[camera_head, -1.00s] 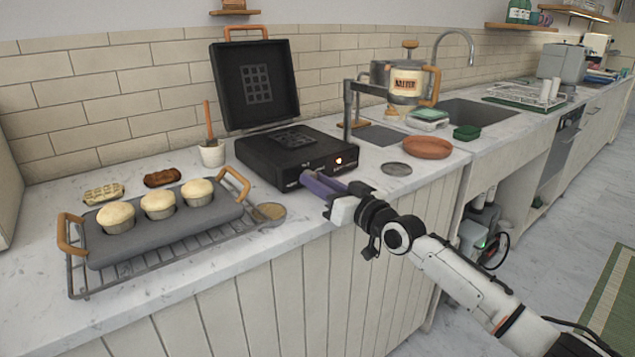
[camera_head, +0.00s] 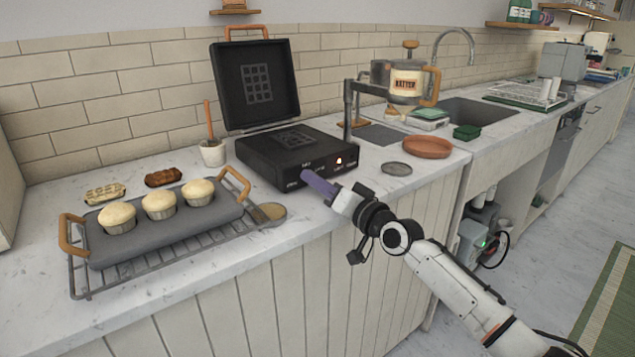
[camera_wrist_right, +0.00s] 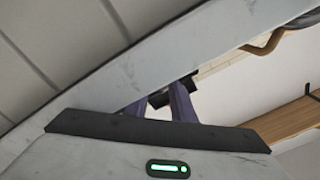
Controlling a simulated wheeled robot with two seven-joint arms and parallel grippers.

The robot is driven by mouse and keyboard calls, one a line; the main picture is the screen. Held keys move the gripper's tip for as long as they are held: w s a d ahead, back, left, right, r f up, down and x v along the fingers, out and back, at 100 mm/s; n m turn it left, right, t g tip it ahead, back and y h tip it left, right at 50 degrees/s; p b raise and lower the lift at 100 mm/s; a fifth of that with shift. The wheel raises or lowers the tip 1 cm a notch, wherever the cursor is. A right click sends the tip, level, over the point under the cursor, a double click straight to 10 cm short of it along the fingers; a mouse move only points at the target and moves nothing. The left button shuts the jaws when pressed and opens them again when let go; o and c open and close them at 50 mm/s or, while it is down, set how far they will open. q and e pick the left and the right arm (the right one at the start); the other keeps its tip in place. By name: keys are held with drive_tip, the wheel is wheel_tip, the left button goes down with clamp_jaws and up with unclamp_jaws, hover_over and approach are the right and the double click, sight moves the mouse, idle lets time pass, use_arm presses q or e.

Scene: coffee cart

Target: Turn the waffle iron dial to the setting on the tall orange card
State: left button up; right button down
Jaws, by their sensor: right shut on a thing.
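The black waffle iron (camera_head: 265,161) stands on the counter with its lid (camera_head: 256,84) raised. Its front shows small white labels, too small to read surely, and a lit orange-red lamp (camera_head: 339,160). My right gripper (camera_head: 307,175) reaches its front face with purple fingers, shut on the dial, which the fingers mostly hide in the head view. In the right wrist view the fingers (camera_wrist_right: 172,96) close around a small dark part. I cannot read the dial's setting. I do not make out a tall orange card in either view. My left gripper is not in view.
Left of the waffle iron are a muffin tin (camera_head: 165,225) on a wire rack (camera_head: 75,270) and a pot with a brush (camera_head: 213,152). To its right are a batter dispenser (camera_head: 405,82), a terracotta dish (camera_head: 428,147) and a grey disc (camera_head: 396,169). The counter's front edge lies beneath my right wrist.

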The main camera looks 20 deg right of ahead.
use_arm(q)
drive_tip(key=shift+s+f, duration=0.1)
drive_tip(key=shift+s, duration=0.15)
use_arm(e)
drive_tip(key=shift+f, duration=0.1)
drive_tip(key=c, duration=1.5)
unclamp_jaws()
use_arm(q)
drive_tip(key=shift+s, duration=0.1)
